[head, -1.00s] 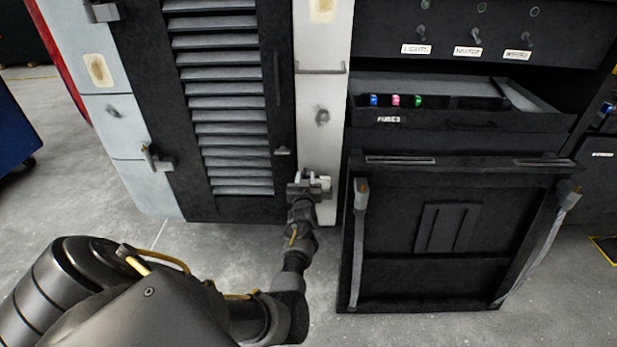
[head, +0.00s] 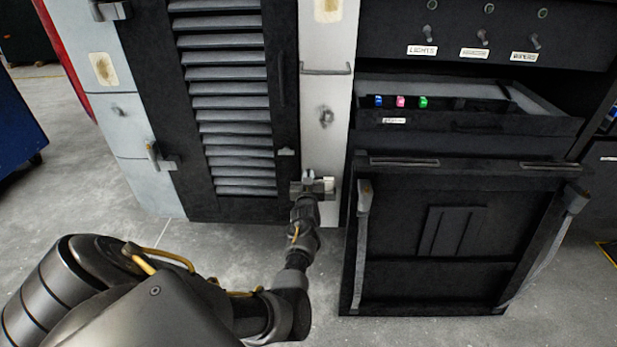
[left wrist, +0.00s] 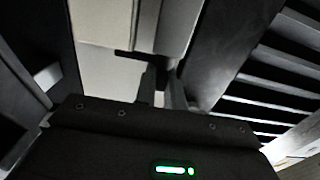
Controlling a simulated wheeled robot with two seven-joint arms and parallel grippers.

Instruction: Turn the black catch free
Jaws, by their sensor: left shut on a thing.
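My left gripper (head: 313,185) is at the lower part of the white post, beside the lower right corner of the black louvred panel (head: 286,95). It is shut on a small dark part, which I take to be the black catch; the jaws hide most of it in the head view. In the left wrist view a dark stub, the catch (left wrist: 147,84), shows between the jaws against the pale post. Its exact angle is hard to tell. My right gripper is not in view.
The white post (head: 325,90) carries a thin handle (head: 326,71). To the right, a dark fold-down panel (head: 400,285) with two side straps hangs below a fuse tray (head: 480,127). A lever-like fitting (head: 155,156) sits at the panel's left. Grey floor is open in front.

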